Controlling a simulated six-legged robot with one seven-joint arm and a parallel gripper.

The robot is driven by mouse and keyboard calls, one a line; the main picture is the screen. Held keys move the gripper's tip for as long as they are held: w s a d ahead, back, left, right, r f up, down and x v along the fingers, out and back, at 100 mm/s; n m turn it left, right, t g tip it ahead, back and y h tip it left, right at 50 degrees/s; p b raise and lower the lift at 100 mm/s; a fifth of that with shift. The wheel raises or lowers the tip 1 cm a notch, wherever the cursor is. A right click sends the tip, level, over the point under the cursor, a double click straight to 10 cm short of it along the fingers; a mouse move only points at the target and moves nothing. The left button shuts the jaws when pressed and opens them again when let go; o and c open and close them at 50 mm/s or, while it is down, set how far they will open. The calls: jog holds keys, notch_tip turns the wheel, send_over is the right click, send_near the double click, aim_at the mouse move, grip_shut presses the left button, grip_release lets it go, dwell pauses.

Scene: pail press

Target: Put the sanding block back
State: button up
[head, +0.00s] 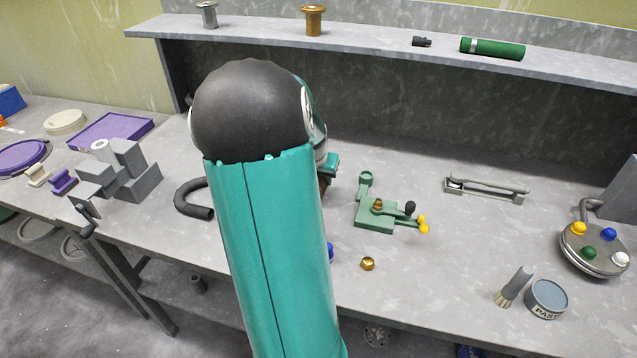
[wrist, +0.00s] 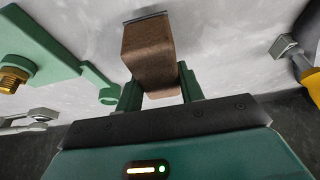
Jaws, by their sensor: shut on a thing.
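The sanding block (wrist: 147,52) is a brown block between the two green fingers of my gripper (wrist: 160,88) in the wrist view. My gripper is shut on it. A thin grey edge shows at the block's far end; I cannot tell whether it is part of the block or something behind it. In the head view my teal arm hides most of the gripper. A small brown part of the block (head: 323,185) shows beside the arm, over the bench. I cannot tell whether the block touches the bench.
A green fixture (head: 376,218) stands on the bench right of my arm, with a brass nut (head: 367,264) in front. A black curved handle (head: 193,198) and grey stepped blocks (head: 125,175) are to the left. A shelf (head: 380,40) runs behind. Bench between fixture and grey-handled tool (head: 487,190) is clear.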

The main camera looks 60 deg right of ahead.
jog(key=shift+f, duration=1.1)
jog(key=shift+f, duration=0.2)
jog(key=o, duration=0.9)
jog(key=shift+o, duration=0.2)
jog(key=shift+r, duration=0.1)
jog(key=v, duration=1.2)
jog(key=shift+r, duration=0.15)
jog(key=shift+w+a, duration=0.1)
jog(key=shift+w, duration=0.05)
